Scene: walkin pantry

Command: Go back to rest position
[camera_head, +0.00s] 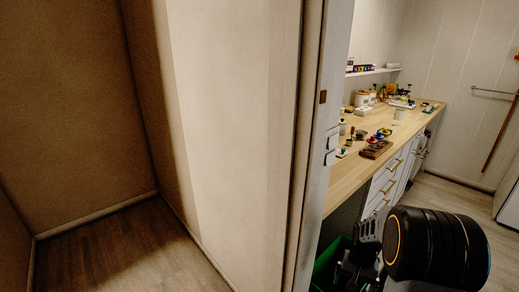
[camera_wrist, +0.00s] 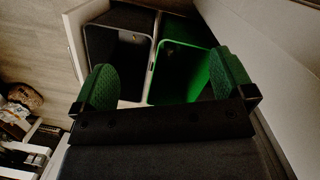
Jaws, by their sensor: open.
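My gripper (camera_wrist: 165,86) shows in the wrist view with its two green finger pads wide apart and nothing between them. It points down over a grey bin (camera_wrist: 95,42) and a green bin (camera_wrist: 208,38) that stand side by side. In the head view my dark arm hangs at the lower right, in front of the counter's near end. Part of the green bin shows below it there (camera_head: 328,262). How far the fingers are from the bins I cannot tell.
A pale wall and door frame (camera_head: 322,150) stand close to my arm's left. A wooden counter (camera_head: 345,180) with small items and white drawers (camera_head: 383,187) runs along the right. Bare floor (camera_head: 120,250) lies at the left. A basket-like brown thing (camera_wrist: 25,97) shows in the wrist view.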

